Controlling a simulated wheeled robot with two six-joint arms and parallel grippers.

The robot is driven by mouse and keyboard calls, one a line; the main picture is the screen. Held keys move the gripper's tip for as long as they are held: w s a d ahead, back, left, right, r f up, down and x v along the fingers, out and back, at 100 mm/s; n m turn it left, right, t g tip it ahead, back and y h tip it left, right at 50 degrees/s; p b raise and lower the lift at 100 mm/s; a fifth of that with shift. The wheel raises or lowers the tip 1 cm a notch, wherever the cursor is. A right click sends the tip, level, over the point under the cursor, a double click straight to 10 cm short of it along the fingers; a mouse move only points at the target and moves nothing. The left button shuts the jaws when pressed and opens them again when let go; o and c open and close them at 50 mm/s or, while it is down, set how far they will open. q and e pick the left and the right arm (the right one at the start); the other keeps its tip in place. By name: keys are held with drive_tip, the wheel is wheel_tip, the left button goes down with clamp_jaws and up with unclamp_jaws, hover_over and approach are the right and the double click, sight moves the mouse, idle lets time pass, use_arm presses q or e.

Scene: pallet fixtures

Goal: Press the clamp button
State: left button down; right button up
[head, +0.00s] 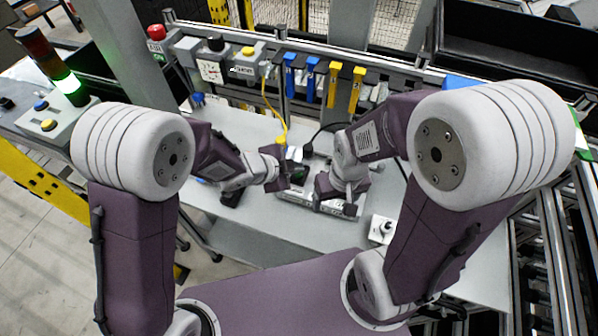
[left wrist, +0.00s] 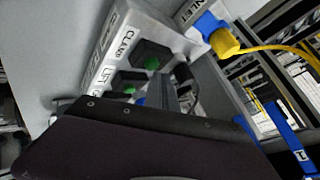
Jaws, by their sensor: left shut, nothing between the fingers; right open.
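In the left wrist view a pale control box bears the label CLAMP beside a black housing with a green clamp button (left wrist: 152,63). A second black housing with a green button (left wrist: 130,90) sits below it, beside the label LIFT. My left gripper (head: 290,177) is shut and empty in the head view, just left of the light-coloured fixture (head: 310,203) on the table. In the left wrist view its dark body hides the lower part of the box. Contact with the button cannot be told. My right gripper (head: 336,204) is open, pointing down over the fixture.
A yellow plug (left wrist: 225,42) with a yellow cable joins the box near the label INLET. Blue tags (head: 312,80) and yellow tags (head: 356,88) hang on the back rail. A small white box (head: 381,229) stands right of the fixture. A stack light (head: 68,83) glows green at left.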

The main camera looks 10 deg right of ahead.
sight(296, 176)
use_arm(q)
drive_tip(key=shift+f+b, duration=0.4)
drive_tip(key=shift+f, duration=0.15)
drive_tip(key=shift+r, duration=0.2)
drive_tip(key=shift+r+p, duration=0.3)
drive_tip(key=shift+p, duration=0.2)
wheel_tip(296, 176, up, 6)
drive_tip(key=p, duration=0.6)
